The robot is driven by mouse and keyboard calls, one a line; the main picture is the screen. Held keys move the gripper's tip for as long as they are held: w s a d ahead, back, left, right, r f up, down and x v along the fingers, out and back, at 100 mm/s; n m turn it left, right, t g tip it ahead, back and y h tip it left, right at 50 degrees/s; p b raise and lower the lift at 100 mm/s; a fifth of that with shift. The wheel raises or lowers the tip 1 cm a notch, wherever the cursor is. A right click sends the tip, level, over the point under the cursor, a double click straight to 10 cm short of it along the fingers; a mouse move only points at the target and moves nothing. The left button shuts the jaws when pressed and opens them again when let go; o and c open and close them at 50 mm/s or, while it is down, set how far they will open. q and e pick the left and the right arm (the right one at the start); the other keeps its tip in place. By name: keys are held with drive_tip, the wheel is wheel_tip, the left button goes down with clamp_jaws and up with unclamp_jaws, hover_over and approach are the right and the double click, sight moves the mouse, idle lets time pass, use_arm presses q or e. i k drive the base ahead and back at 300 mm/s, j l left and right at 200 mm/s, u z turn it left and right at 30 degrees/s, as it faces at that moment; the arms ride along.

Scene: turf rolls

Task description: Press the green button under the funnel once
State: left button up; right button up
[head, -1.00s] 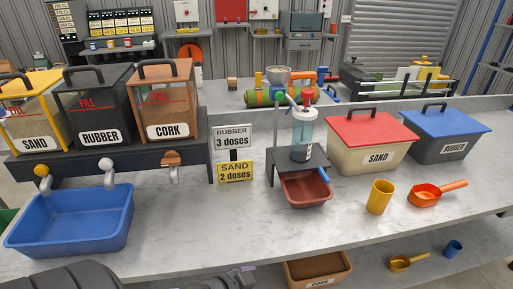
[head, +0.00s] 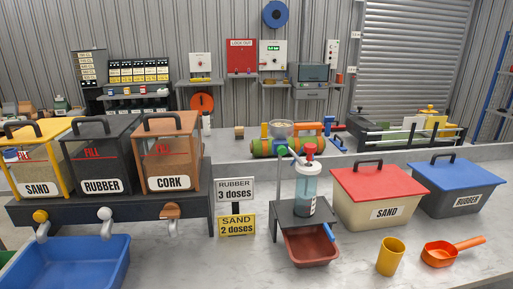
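I cannot make out a separate green button under the funnel at this size. Neither of my grippers is in view.
Sand, rubber and cork bins stand on a dark shelf (head: 120,210) at left, above a blue tub (head: 70,262). At right are lidded sand (head: 377,195) and rubber (head: 458,186) boxes, a yellow cup (head: 390,257) and an orange scoop (head: 440,253). Dose signs (head: 236,207) stand mid-counter.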

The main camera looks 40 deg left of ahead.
sight(281, 150)
drive_tip(key=i+l+u, duration=0.1)
drive_tip(key=u, duration=0.4)
drive_tip(key=i+l+u, duration=0.15)
drive_tip(key=u, duration=0.3)
drive_tip(key=l+u, duration=0.25)
drive_tip(key=u, duration=0.25)
